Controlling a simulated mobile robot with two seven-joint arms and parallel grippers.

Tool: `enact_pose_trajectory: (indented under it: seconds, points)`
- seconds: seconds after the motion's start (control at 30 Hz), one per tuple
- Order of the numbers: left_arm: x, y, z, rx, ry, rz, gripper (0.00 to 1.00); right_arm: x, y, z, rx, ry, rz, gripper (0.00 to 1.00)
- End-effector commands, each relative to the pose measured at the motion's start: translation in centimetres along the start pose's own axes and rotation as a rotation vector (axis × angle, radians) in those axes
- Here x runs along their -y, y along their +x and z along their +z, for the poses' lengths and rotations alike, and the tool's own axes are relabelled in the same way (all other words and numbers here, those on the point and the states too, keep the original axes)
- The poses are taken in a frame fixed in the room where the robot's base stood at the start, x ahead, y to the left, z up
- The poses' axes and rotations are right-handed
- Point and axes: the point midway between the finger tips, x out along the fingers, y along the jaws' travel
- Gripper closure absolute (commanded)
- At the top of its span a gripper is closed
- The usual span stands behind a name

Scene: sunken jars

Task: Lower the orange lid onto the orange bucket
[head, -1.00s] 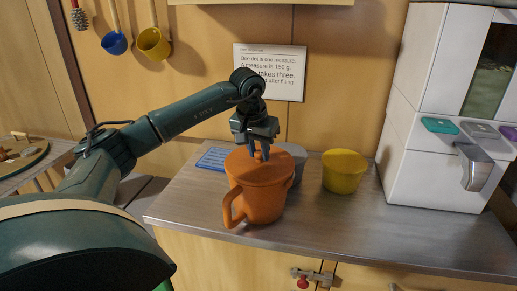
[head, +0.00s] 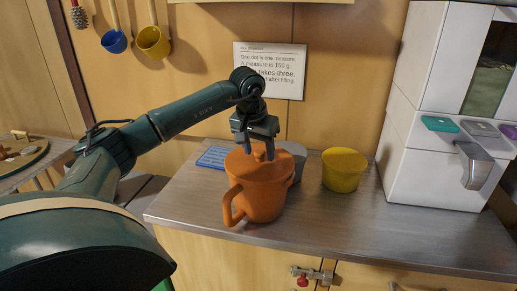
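The orange bucket (head: 264,198) stands upright on the counter, its handle on the left. The orange lid (head: 248,170) lies on top of the bucket, and it looks level and seated on the rim. My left gripper (head: 261,153) is right above the lid with its fingers spread on either side of the lid's small knob. The fingers look open and apart from the knob. My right gripper is not in view.
A yellow bucket (head: 344,172) stands to the right, and a grey container (head: 294,158) is partly hidden behind the orange bucket. A blue card (head: 213,158) lies behind left. A white dispenser (head: 430,165) stands at the right. The counter's front right (head: 400,235) is clear.

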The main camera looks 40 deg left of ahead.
Motion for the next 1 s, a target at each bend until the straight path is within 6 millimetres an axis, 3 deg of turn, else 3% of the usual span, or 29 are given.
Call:
enact_pose_trajectory:
  seconds: [0.23, 0.37, 0.8, 1.0]
  points:
    - [0.0, 0.0, 0.0, 0.001, 0.000, 0.000, 0.49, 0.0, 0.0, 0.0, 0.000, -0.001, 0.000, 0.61]
    - [0.0, -1.1, -0.1, -0.004, 0.000, 0.001, 0.49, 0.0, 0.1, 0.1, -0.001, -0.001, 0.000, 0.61]
    - [0.0, -10.3, -0.1, -0.005, 0.000, 0.001, 0.49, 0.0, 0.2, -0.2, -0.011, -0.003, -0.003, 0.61]
    - [0.0, -12.7, 0.0, -0.001, 0.000, 0.001, 0.49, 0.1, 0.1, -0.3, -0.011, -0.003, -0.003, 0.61]
